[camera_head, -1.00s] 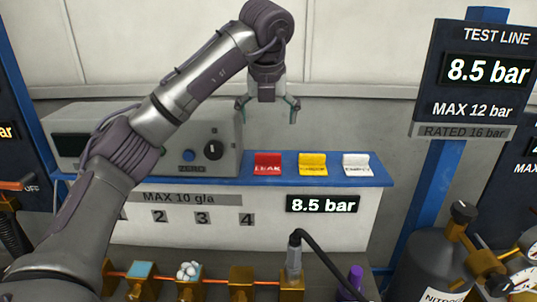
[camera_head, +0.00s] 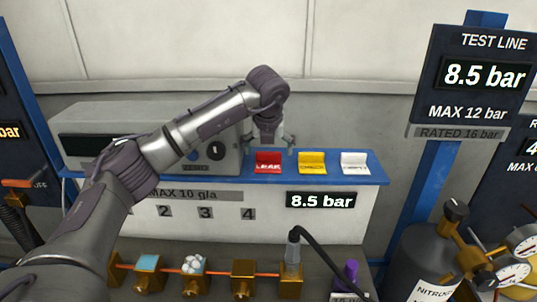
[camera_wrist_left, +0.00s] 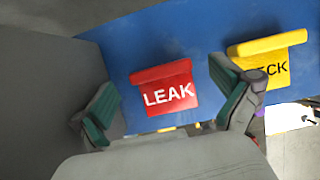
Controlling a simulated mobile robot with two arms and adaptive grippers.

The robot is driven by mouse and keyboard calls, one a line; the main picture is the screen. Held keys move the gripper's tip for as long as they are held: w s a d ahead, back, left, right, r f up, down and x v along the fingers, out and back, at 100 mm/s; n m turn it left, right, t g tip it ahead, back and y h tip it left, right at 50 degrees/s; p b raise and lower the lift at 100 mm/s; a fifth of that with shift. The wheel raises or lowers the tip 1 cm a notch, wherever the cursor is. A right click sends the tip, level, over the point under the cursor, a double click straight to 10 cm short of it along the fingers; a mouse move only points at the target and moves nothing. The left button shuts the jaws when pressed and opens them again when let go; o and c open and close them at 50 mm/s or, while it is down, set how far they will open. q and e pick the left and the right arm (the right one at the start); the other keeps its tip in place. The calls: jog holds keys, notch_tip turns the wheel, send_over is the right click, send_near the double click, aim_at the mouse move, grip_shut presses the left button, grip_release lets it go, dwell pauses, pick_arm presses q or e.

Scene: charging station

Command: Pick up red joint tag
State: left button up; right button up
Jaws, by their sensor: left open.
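The red joint tag (camera_head: 268,163), marked LEAK, stands on the blue shelf (camera_head: 225,178) at the left of a row of tags. My left gripper (camera_head: 269,146) is open and above the red tag in the head view. In the left wrist view the red tag (camera_wrist_left: 166,90) lies beyond and between the two open fingers of the left gripper (camera_wrist_left: 168,112), apart from both. The right finger overlaps part of the yellow tag (camera_wrist_left: 268,60) in that view. My right gripper is not in view.
A yellow tag (camera_head: 312,163) and a white tag (camera_head: 354,163) stand to the right of the red one. A grey box with a knob (camera_head: 215,151) stands close on the left. A pipe line with brass joints (camera_head: 243,279) runs below the shelf.

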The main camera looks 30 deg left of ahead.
pick_arm(q)
jog(key=shift+x, duration=0.9)
jog(key=shift+r, duration=0.15)
jog(key=c, duration=1)
